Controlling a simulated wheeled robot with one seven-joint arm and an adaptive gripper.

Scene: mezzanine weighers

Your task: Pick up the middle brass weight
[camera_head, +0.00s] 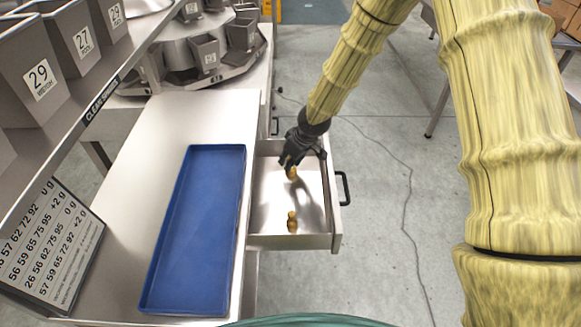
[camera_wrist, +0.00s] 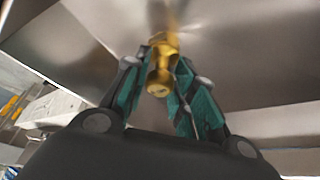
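A small brass weight (camera_head: 292,173) is at the fingertips of my gripper (camera_head: 288,163), inside the open drawer (camera_head: 262,241). The wrist view shows this weight (camera_wrist: 160,72) between the two teal finger pads of my gripper (camera_wrist: 161,78), with a pad close against each side. My gripper looks shut on it. I cannot tell whether the weight is clear of the drawer floor. The drawer's far part is hidden behind my gripper, so any weight there does not show.
An empty blue tray (camera_head: 167,253) lies on the steel counter (camera_head: 127,205) left of the drawer. A black drawer handle (camera_head: 345,188) sticks out on the right. Numbered bins (camera_head: 28,85) and a sign (camera_head: 50,248) stand at left. A cable (camera_head: 409,200) crosses the floor.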

